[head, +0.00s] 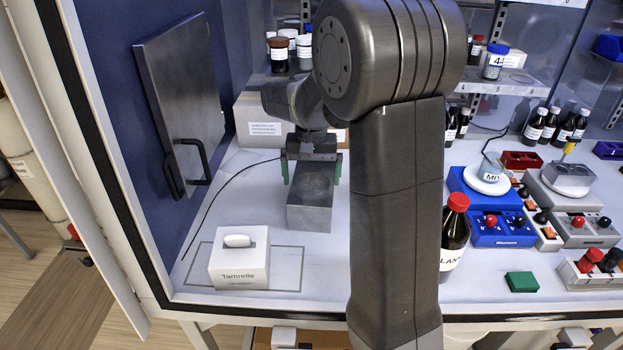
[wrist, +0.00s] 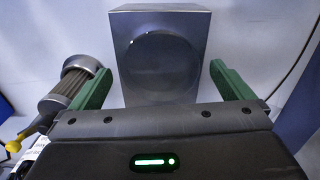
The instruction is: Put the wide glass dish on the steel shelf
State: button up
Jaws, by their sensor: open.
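The wide glass dish (head: 315,181) is a clear, faint round shape lying flat on top of the steel shelf (head: 309,217), a grey metal block on the white floor. In the wrist view the dish (wrist: 160,62) shows as a round outline on the steel top (wrist: 190,20). My gripper (head: 311,181) is open, its green fingers at the left and right of the dish. The wrist view shows gaps between both fingers of my gripper (wrist: 163,68) and the dish. The gripper body hides part of the block's rear in the head view.
A white tissue box (head: 239,264) stands front left, inside a marked outline. A steel door (head: 180,95) with a black handle is at left. A red-capped brown bottle (head: 454,238) and a blue stirrer (head: 490,207) are at right. A ribbed cylinder (wrist: 72,88) shows in the wrist view.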

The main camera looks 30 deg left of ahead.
aim_at(312, 189)
notch_tip(312, 189, up, 11)
dwell(0.3)
jog(key=shift+f, duration=0.1)
